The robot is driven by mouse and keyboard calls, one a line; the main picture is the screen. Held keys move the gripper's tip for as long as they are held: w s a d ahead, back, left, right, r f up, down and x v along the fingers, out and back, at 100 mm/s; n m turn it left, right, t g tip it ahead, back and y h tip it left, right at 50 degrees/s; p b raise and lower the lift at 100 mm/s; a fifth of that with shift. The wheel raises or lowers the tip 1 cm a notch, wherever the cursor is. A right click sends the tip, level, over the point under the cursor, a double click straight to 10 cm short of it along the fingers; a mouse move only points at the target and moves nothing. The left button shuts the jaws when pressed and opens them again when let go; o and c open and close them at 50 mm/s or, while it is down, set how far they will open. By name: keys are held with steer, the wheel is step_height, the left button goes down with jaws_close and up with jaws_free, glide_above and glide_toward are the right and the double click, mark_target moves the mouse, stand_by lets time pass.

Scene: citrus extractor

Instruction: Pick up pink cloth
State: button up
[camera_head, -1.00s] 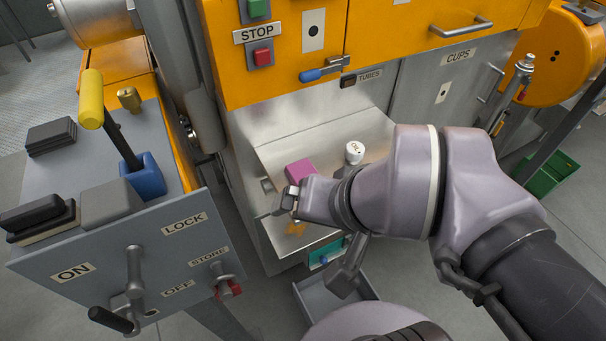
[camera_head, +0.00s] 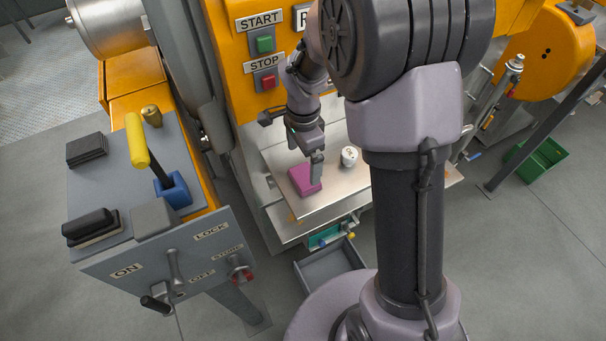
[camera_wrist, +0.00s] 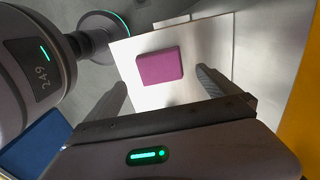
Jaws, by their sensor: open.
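The pink cloth (camera_head: 302,181) is a folded magenta block lying flat on the metal shelf (camera_head: 333,193) of the orange machine. It also shows in the wrist view (camera_wrist: 160,66), just beyond the space between my fingertips. My gripper (camera_head: 316,172) points down over the shelf, with a finger overlapping the cloth's right side in the head view. In the wrist view my gripper (camera_wrist: 163,82) is open, its two fingers spread wider than the cloth, with nothing between them. I cannot tell whether a finger touches the cloth.
A small white-capped container (camera_head: 349,157) stands on the shelf right of the cloth. A control box (camera_head: 170,262) with a yellow-handled lever (camera_head: 138,140) stands at the left. A grey open drawer (camera_head: 330,265) sits below the shelf. A green crate (camera_head: 537,163) is on the floor at right.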

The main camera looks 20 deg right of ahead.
mark_target(304, 175)
step_height(304, 175, down, 7)
steer(key=shift+w+d+r+b, duration=0.1)
steer(key=shift+d+b, duration=0.05)
steer(key=shift+b, duration=0.5)
steer(key=shift+r, duration=0.1)
steer(key=shift+c, duration=0.4)
steer(key=c, duration=1.4)
steer(key=shift+o, duration=0.2)
steer(key=shift+r+p, duration=0.6)
steer(key=shift+r, duration=1.35)
steer(key=s+r, duration=0.1)
steer(key=s, duration=1.5)
